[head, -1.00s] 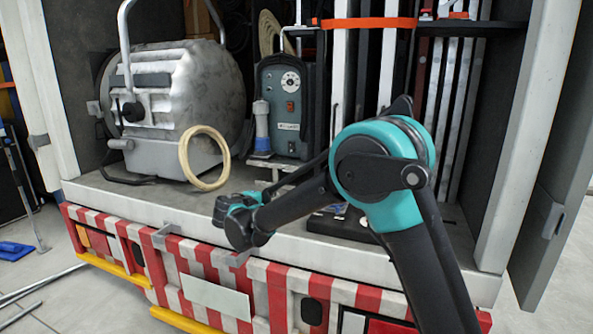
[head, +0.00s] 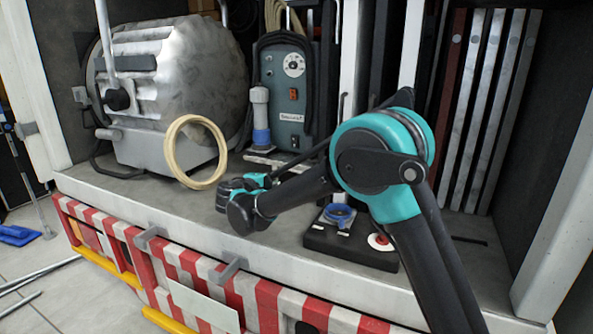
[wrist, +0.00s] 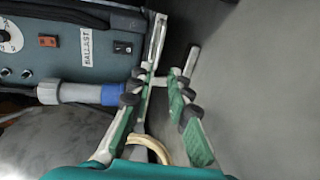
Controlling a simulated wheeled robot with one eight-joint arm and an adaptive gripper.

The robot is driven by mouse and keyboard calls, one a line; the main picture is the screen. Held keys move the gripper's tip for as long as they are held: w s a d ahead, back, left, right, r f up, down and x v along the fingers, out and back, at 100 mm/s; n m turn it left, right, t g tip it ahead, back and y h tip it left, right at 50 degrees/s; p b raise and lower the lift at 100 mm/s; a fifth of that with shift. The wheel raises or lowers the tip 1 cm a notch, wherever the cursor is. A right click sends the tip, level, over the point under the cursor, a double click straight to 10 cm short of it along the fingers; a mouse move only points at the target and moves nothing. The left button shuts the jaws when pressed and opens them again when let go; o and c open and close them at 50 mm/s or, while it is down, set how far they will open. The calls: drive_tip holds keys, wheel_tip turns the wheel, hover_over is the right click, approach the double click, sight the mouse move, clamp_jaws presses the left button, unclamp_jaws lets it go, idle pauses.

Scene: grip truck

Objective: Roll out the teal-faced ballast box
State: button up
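The ballast box (head: 277,82) is an upright teal-faced unit with a white dial, in a black frame. It stands on the truck deck right of the big lamp. In the wrist view the box (wrist: 62,50) lies sideways at the upper left, its BALLAST label readable. In the head view my arm hides the fingers.
A large silver lamp (head: 176,80) stands at left, with a tan ring (head: 170,160) hanging before it. Upright panels (head: 485,110) stand behind. The striped bumper (head: 200,262) edges the deck (head: 135,195).

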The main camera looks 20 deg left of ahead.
drive_tip(key=x, duration=1.6)
drive_tip(key=shift+w+d+f, duration=0.1)
drive_tip(key=shift+w+d, duration=0.1)
drive_tip(key=shift+w, duration=0.05)
clamp_jaws()
